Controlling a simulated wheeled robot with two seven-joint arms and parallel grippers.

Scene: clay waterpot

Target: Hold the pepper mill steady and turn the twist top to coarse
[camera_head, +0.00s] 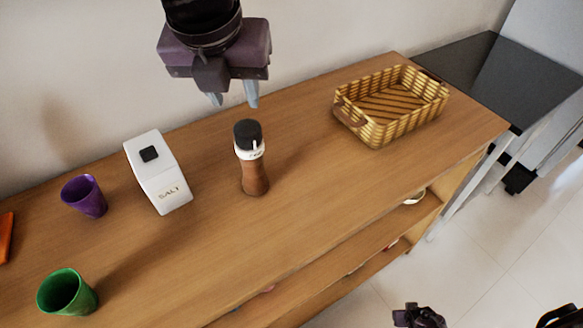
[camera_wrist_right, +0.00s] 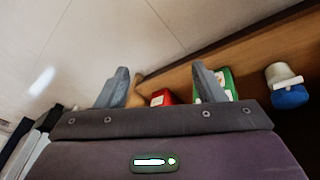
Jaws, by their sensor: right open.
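The pepper mill (camera_head: 255,178) stands upright on the wooden counter, with a brown body. Its black twist top (camera_head: 247,132) sits above a white collar with dark markings and a white line, too small to read. My left gripper (camera_head: 234,100) points down in the head view, just above the twist top in the picture. Its two pale fingers are apart, with nothing between them, and it does not appear to touch the mill. My right gripper (camera_wrist_right: 160,70) shows in the right wrist view with its fingers apart and empty. The mill is not in that view.
A white salt box (camera_head: 160,180), a purple cup (camera_head: 85,196) and a green cup (camera_head: 68,293) stand left of the mill. A wicker basket (camera_head: 392,105) stands to its right. The right wrist view shows a red box (camera_wrist_right: 162,98) and a blue-and-white item (camera_wrist_right: 289,94).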

